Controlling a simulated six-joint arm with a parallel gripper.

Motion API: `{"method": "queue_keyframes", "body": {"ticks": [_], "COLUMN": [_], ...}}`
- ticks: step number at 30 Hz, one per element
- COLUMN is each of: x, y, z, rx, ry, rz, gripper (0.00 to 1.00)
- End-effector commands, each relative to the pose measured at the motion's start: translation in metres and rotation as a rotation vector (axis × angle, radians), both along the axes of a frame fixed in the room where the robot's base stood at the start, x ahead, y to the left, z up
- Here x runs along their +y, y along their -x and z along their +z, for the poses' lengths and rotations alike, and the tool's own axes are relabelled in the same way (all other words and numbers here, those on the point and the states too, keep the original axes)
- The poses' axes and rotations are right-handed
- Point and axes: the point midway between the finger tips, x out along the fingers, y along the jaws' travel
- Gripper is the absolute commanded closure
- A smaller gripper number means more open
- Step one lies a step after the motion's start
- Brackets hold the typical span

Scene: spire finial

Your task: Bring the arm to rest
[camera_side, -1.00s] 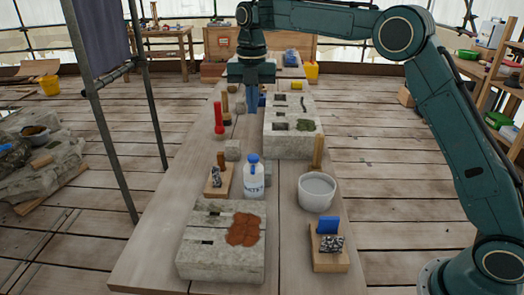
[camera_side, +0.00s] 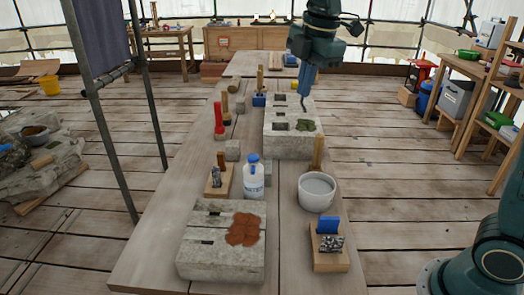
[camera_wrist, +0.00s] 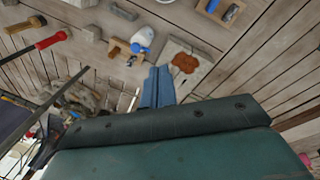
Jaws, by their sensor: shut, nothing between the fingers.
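My gripper (camera_side: 306,92) hangs above the far stone block, its blue-grey fingers together and pointing down, with nothing seen between them. In the wrist view the fingers (camera_wrist: 157,88) also show closed together and empty. The far stone block (camera_side: 284,148) has dark slots and a green patch on top. A thin dark hooked piece shows just below the fingertips; I cannot tell how far apart they are. The arm above the gripper leaves the top of the side view.
A scaffold pole (camera_side: 95,100) stands left.

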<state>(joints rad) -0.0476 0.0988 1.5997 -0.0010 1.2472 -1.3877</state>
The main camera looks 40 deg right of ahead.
Motion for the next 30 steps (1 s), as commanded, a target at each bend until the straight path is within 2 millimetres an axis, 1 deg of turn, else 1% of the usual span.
{"method": "queue_keyframes", "body": {"ticks": [1, 6, 14, 20, 27, 30], "x": [-0.002, -0.006, -0.012, -0.015, -0.018, -0.019], "y": [0.013, 0.051, 0.11, 0.154, 0.202, 0.218], "z": [0.003, 0.006, -0.001, -0.014, -0.04, -0.051], "rx": [-0.014, -0.057, -0.117, -0.161, -0.207, -0.221], "ry": [-0.011, -0.062, -0.155, -0.24, -0.358, -0.405], "rz": [-0.057, -0.268, -0.586, -0.827, -1.108, -1.208], "gripper": [1.0, 1.0, 1.0, 1.0, 1.0, 1.0]}}
